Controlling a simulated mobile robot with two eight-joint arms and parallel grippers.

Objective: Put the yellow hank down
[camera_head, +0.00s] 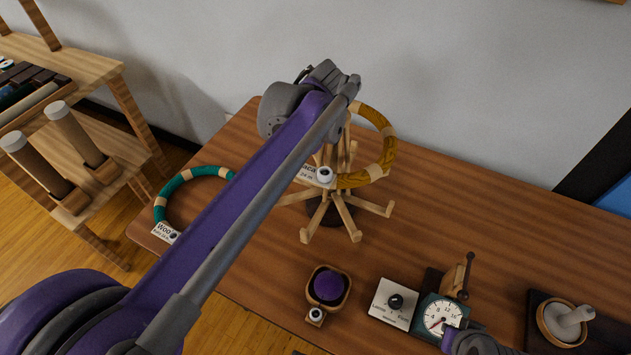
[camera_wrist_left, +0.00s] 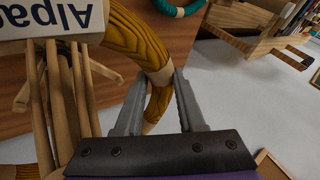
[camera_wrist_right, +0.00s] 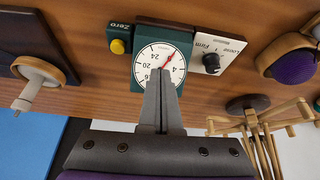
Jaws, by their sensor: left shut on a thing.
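The yellow hank (camera_head: 390,152) is a ring with pale bands and a white tag reading "Alpaca" (camera_head: 318,176). It is at the wooden swift (camera_head: 340,214), above the table; I cannot tell whether it loops around the posts. My left gripper (camera_head: 346,90) is shut on the hank's far side; in the left wrist view the fingers (camera_wrist_left: 158,100) straddle the hank (camera_wrist_left: 140,38). My left arm hides part of the swift and hank. My right gripper (camera_wrist_right: 160,95) is shut and empty, in front of the dial scale (camera_wrist_right: 160,62).
A teal hank (camera_head: 190,176) with a tag lies at the table's left end. A purple ball in a wooden bowl (camera_head: 345,298), a white knob box (camera_head: 393,304) and a mortar-like dish (camera_head: 550,333) stand along the front. The table's back right (camera_head: 470,210) is clear.

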